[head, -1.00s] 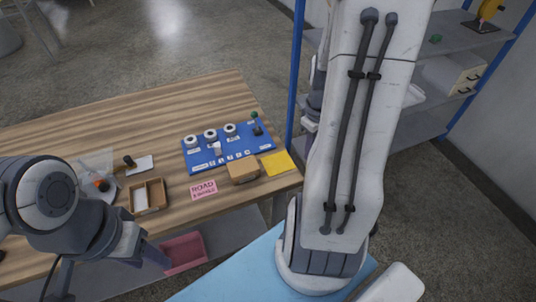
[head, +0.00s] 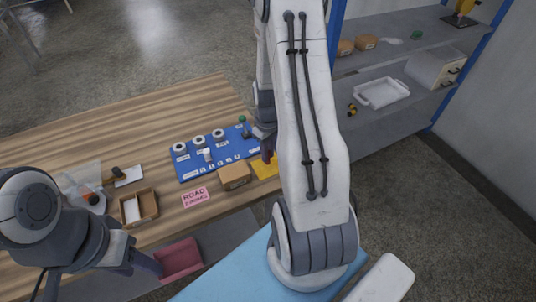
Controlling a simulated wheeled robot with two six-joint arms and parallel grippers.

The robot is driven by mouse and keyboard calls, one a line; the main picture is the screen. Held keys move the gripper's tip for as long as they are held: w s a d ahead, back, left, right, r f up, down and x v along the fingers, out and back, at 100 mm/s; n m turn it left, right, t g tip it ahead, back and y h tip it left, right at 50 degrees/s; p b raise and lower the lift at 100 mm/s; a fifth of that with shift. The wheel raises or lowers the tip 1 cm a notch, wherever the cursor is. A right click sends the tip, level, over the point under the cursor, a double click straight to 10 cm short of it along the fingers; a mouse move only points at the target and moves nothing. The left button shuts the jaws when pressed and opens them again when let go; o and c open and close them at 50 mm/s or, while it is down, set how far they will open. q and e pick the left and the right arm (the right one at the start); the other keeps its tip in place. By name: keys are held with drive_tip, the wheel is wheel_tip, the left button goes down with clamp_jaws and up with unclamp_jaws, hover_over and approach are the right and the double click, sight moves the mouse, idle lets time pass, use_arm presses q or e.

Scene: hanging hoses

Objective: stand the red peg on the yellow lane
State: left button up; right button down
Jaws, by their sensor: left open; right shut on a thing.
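The yellow lane (head: 262,171) is a flat yellow patch at the right end of the wooden table, partly hidden by my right arm. My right gripper (head: 267,145) is above and beside its far edge, pointing down. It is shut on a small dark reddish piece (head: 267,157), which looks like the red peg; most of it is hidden. I cannot tell whether it touches the yellow patch. My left gripper (head: 146,264) is open and empty at the table's front edge, near the pink bin.
A blue board (head: 190,172) with white round parts and a green-topped piece (head: 242,120) lies left of my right gripper. A brown box (head: 234,176), a pink road label (head: 195,197) and a wooden tray (head: 153,207) are nearby. A pink bin (head: 180,258) stands below. Shelves (head: 375,120) are right.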

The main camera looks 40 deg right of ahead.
drive_tip(key=shift+f, duration=0.75)
drive_tip(key=shift+f, duration=0.25)
drive_tip(key=c, duration=0.8)
unclamp_jaws()
drive_tip(key=shift+r, duration=0.1)
